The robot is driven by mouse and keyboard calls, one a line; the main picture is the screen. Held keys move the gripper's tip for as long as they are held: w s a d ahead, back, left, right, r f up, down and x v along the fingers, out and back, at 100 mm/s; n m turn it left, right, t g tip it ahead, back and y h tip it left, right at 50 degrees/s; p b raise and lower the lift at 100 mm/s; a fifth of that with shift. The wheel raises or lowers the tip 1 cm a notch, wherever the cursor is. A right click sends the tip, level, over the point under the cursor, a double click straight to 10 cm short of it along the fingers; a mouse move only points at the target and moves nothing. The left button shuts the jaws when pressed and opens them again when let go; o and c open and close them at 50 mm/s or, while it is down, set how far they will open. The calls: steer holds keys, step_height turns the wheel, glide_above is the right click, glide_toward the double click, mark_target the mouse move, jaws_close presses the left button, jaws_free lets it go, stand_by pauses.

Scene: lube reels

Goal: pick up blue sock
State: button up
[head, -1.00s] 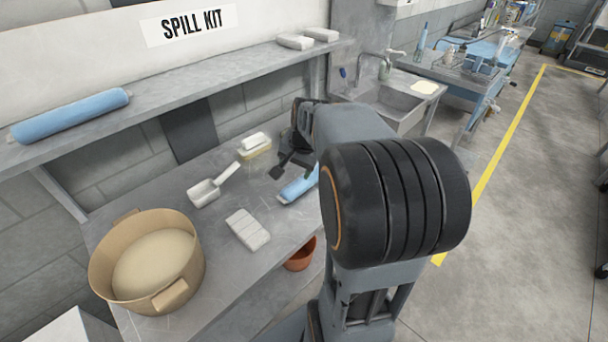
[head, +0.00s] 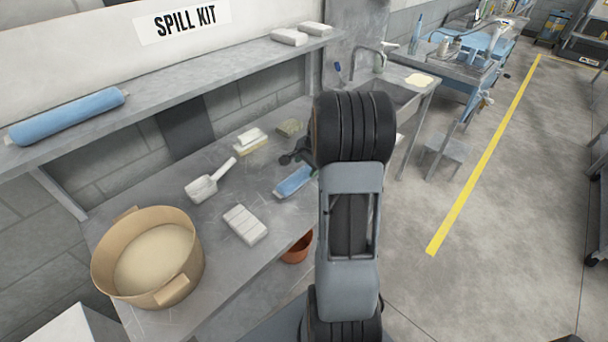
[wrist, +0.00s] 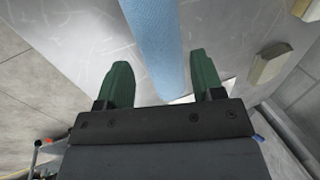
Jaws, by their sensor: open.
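The blue sock (head: 294,181) lies on the grey workbench (head: 190,235), close to my arm, as a blue roll-like shape. My gripper (wrist: 160,70) is open in the wrist view. The blue sock (wrist: 154,40) runs lengthwise between its two green fingers, with a gap on each side. In the head view my gripper is mostly hidden behind my arm, with a dark part showing just beyond the sock.
A white scoop (head: 211,181), a white block (head: 245,224) and a tan tub (head: 148,293) stand on the bench. Another blue roll (head: 68,117) rests on the shelf (head: 190,88).

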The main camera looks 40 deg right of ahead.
mark_target(305, 171)
steer(key=shift+p+x, duration=0.45)
steer(key=shift+x, duration=2.05)
steer(key=shift+s, duration=0.1)
steer(key=shift+c, duration=0.3)
steer(key=c, duration=0.5)
